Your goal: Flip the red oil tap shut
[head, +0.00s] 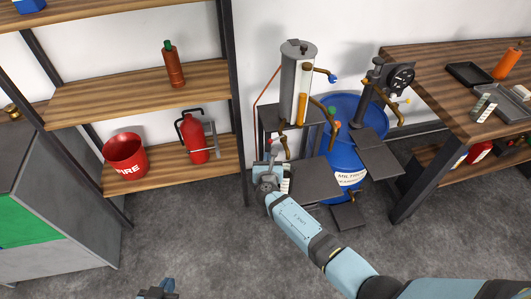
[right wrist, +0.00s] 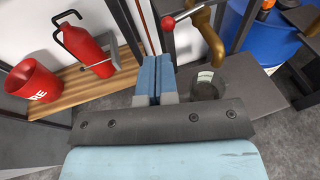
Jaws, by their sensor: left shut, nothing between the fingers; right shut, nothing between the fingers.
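The red oil tap shows in the right wrist view as a red ball (right wrist: 168,22) on a thin silver lever. The lever runs sideways from a brass spout (right wrist: 210,38). In the head view the brass tap (head: 285,148) is low on the front of the oil column, and its red ball is too small to make out. My right gripper (right wrist: 157,58) is shut and empty, its tips below and a little left of the red ball; contact is not clear. It also shows in the head view (head: 276,150). My left gripper (head: 158,291) is at the bottom edge, shut and empty.
A glass jar (right wrist: 208,83) stands below the spout, close right of my right fingers. A blue drum (head: 345,155) and other taps with blue, green and red knobs are to the right. Shelves with a fire bucket (head: 125,155) and extinguisher (head: 194,138) stand left.

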